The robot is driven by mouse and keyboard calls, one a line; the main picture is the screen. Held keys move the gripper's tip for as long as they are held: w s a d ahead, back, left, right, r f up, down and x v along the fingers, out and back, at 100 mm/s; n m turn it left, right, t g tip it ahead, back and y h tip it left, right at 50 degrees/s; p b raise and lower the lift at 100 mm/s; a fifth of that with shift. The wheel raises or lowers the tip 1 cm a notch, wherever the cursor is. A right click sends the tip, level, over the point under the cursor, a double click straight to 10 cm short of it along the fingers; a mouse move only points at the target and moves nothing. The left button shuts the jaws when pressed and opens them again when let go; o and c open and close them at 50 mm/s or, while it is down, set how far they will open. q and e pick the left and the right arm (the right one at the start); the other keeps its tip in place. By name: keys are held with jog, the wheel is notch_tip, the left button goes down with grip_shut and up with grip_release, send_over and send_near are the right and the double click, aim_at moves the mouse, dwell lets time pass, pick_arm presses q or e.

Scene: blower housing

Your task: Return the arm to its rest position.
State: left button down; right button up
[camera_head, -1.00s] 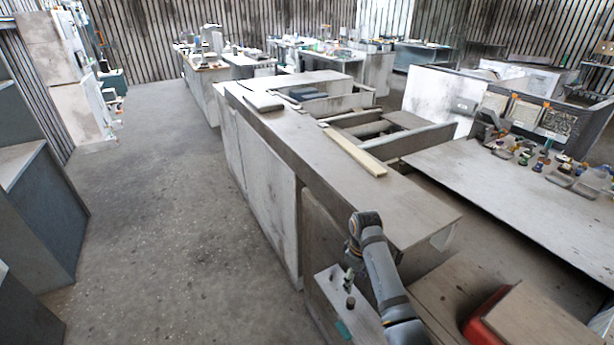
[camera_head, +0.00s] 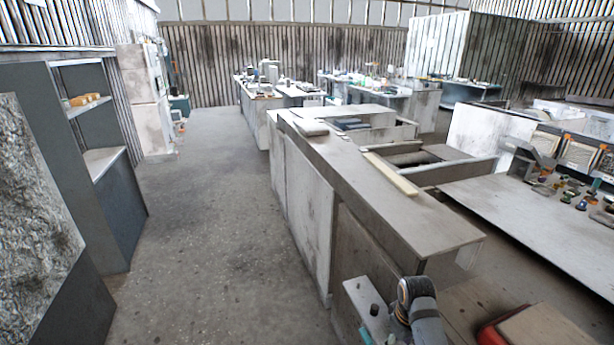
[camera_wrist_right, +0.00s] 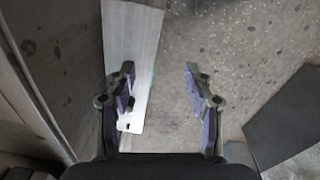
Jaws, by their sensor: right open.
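My right arm (camera_head: 418,305) shows at the bottom of the head view, beside the near end of the long counter. Its gripper is hard to make out there. In the right wrist view my right gripper (camera_wrist_right: 160,85) points down with its two fingers spread wide apart and nothing between them. A pale metal plate (camera_wrist_right: 130,45) lies below, partly behind the left finger. In the head view a pale plate (camera_head: 366,300) with a dark knob stands just left of the arm. My left gripper is in no view.
A long counter (camera_head: 345,170) runs away from me, with a wooden strip (camera_head: 390,174) on it. A workbench (camera_head: 530,210) with small items stands right. A red object (camera_head: 492,333) is near the bottom right. Grey shelving (camera_head: 100,150) stands left, and open floor (camera_head: 215,220) lies between.

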jog(key=s+r+m+t, duration=0.2)
jog(key=s, duration=0.8)
jog(key=s+r+m+t, duration=0.1)
jog(key=s+r+m, duration=0.15)
jog(key=s, duration=0.65)
jog(key=s+d+f+g, duration=0.1)
jog(key=s+f, duration=0.1)
jog(key=f, duration=1.2)
jog(key=s+d+f, duration=0.1)
jog(key=d+f, duration=0.1)
jog(key=f, duration=1.3)
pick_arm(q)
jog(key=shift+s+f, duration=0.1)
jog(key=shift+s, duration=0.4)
pick_arm(e)
jog(key=s+f+g, duration=0.1)
jog(key=s+f, duration=1.3)
jog(key=s, duration=0.4)
jog(key=shift+d+m+h, duration=0.3)
jog(key=shift+d+m, duration=0.05)
jog(key=shift+d, duration=0.05)
jog(key=shift+f, duration=0.1)
